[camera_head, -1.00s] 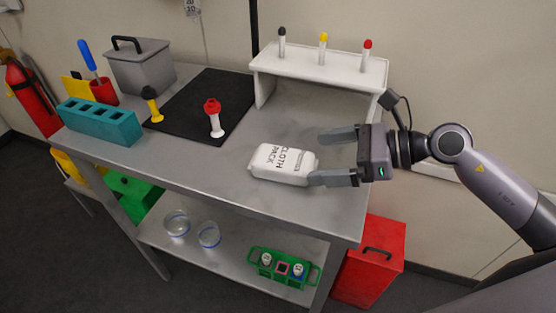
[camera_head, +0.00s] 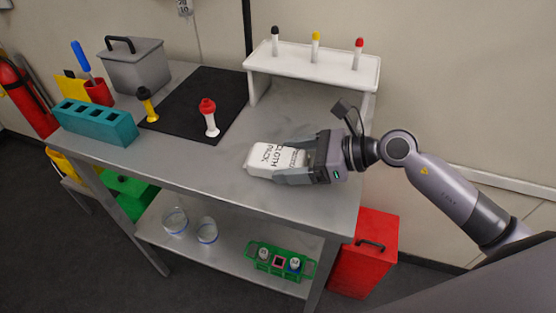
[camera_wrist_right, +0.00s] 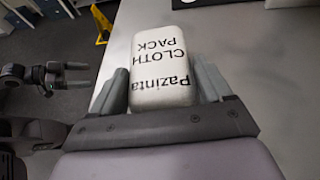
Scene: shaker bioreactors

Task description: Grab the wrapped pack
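The wrapped pack (camera_head: 262,159) is white with black lettering reading CLOTH PACK. It lies flat on the grey bench top near the front edge. It also shows in the right wrist view (camera_wrist_right: 160,65), end-on to my gripper. My right gripper (camera_head: 292,162) is open around the pack's right end, one finger on each long side. In the right wrist view the fingers (camera_wrist_right: 162,82) lie close along both sides; firm contact is not clear. My left gripper is not in the head view; a dark jointed part at the wrist view's left edge may belong to my left arm.
A white rack (camera_head: 312,66) with capped tubes stands behind the pack. A black mat (camera_head: 190,100) bears a red-capped piece (camera_head: 209,118). A teal block (camera_head: 95,122) and a grey box (camera_head: 137,68) stand at left. Bench top right of the pack is clear.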

